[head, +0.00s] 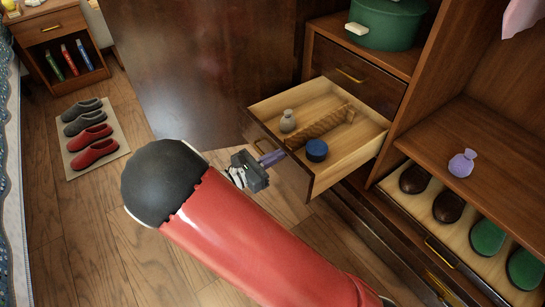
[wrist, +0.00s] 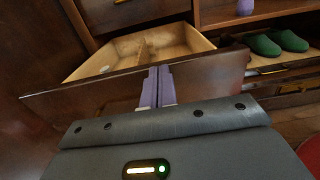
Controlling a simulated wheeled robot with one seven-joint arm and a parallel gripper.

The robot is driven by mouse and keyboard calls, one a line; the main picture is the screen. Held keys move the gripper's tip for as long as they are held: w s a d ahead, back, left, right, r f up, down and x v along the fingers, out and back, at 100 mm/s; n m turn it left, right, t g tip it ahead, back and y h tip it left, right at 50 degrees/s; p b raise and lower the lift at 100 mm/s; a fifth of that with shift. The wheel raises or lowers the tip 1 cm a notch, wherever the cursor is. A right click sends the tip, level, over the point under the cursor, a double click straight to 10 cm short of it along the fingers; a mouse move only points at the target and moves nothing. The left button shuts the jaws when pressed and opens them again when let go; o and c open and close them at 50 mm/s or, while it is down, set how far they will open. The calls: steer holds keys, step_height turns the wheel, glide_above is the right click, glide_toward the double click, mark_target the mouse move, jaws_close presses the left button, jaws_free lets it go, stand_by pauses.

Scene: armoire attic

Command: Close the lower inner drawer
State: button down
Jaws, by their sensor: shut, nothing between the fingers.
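The lower inner drawer (head: 356,151) is pulled out of the armoire, with a pale wood inside and a dark front. It holds a small grey pouch (head: 287,121), a blue round tin (head: 316,150) and a wooden divider. My gripper (head: 270,158) is shut and empty, with its purple fingers at the drawer's front. In the wrist view the fingers (wrist: 157,85) point at the middle of the drawer front (wrist: 105,92), overlapping its top edge. I cannot tell whether they touch it.
A closed upper drawer (head: 352,76) sits above, with a green pot (head: 385,22) on top. To the right are a shelf with a purple pouch (head: 462,163) and a shoe tray with brown and green shoes (head: 487,238). Floor to the left is open, apart from a slipper mat (head: 98,153).

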steer(key=x, duration=3.2)
steer(key=shift+w+d+r, duration=0.15)
steer(key=shift+r, duration=0.05)
